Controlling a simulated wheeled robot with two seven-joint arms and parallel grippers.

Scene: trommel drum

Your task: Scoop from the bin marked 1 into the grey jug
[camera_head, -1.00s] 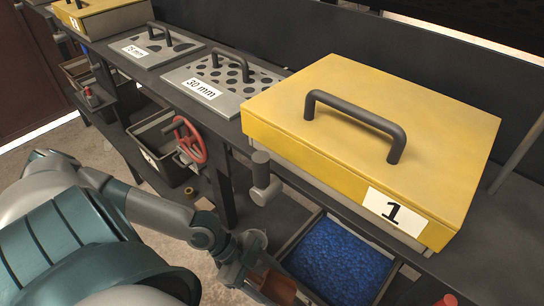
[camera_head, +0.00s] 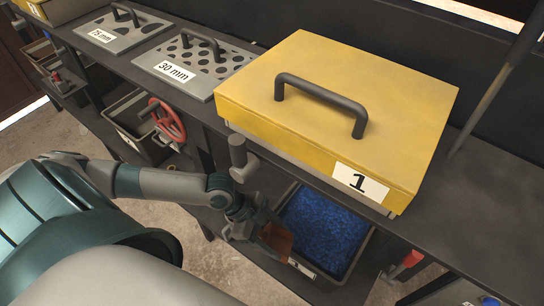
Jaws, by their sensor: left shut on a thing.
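A yellow box (camera_head: 330,105) with a dark handle and a label "1" stands on the upper dark shelf. Below it on the lower level is an open dark bin full of blue granules (camera_head: 325,228). A small label on the bin's front (camera_head: 301,268) is too small to read. My left gripper (camera_head: 252,226) is shut on a brown scoop (camera_head: 277,240), at the left edge of the blue bin. I cannot tell whether the scoop touches the granules. I cannot make out the grey jug. My right gripper is not in view.
Perforated plates marked 30 mm (camera_head: 192,68) and 75 mm (camera_head: 118,30) lie left of the yellow box. A red handwheel (camera_head: 167,119) and a grey knob (camera_head: 242,160) stick out from the shelf front. A red-handled object (camera_head: 405,263) is right of the bin.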

